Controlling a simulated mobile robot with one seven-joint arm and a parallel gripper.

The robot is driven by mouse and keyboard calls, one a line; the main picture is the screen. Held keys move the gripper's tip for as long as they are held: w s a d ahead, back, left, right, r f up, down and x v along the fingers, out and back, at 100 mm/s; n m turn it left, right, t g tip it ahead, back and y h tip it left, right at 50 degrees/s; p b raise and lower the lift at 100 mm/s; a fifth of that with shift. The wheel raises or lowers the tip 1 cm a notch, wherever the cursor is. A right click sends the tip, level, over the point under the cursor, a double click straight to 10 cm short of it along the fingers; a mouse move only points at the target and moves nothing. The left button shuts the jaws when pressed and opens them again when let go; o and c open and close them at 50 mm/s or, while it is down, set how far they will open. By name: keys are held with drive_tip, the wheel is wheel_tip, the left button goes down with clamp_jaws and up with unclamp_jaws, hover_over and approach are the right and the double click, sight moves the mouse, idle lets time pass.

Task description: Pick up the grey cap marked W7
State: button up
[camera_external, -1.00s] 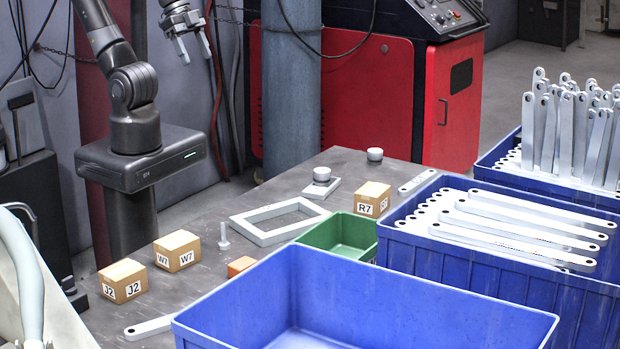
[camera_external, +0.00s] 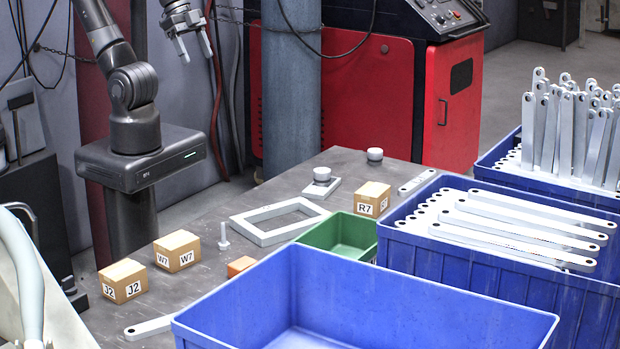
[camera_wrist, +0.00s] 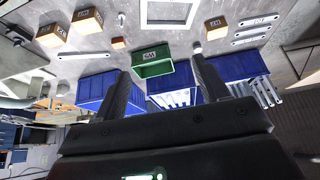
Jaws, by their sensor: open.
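Two round grey caps show at the far side of the table in the external view: one (camera_external: 322,174) on a small flat plate, the other (camera_external: 375,154) alone on the table near the back edge. I see no W7 mark on either. W7 labels show on a cardboard box (camera_external: 177,251) at the left of the table. My gripper (camera_external: 196,56) is open and empty, high above and beyond the table's left side, away from both caps. Its two dark fingers also show spread in the wrist view (camera_wrist: 161,70). A small whitish round thing (camera_wrist: 196,47) there is too small to identify.
A J2 box (camera_external: 124,281), an upright bolt (camera_external: 224,236), an orange block (camera_external: 241,265), a pale rectangular frame (camera_external: 246,228) and an R7 box (camera_external: 372,199) stand on the table. A green bin (camera_external: 325,231) and large blue bins (camera_external: 400,315) line the near and right sides.

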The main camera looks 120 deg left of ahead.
drive_tip(key=w+a+r+g+y, duration=0.1)
drive_tip(key=w+a+g, duration=0.1)
drive_tip(key=w+a, duration=1)
drive_tip(key=n+g, duration=0.2)
hover_over(375, 150)
wheel_tip(375, 150, down, 28)
drive_tip(key=shift+s+a+f+h, duration=0.15)
drive_tip(key=shift+s+f+h, duration=0.25)
drive_tip(key=shift+f, duration=0.1)
drive_tip(key=f, duration=0.5)
drive_tip(key=shift+w, duration=0.35)
drive_tip(key=f, duration=0.4)
drive_tip(key=shift+d+f, duration=0.15)
drive_tip(key=shift+d, duration=0.05)
drive_tip(key=shift+w+f, duration=0.1)
drive_tip(key=shift+f, duration=0.35)
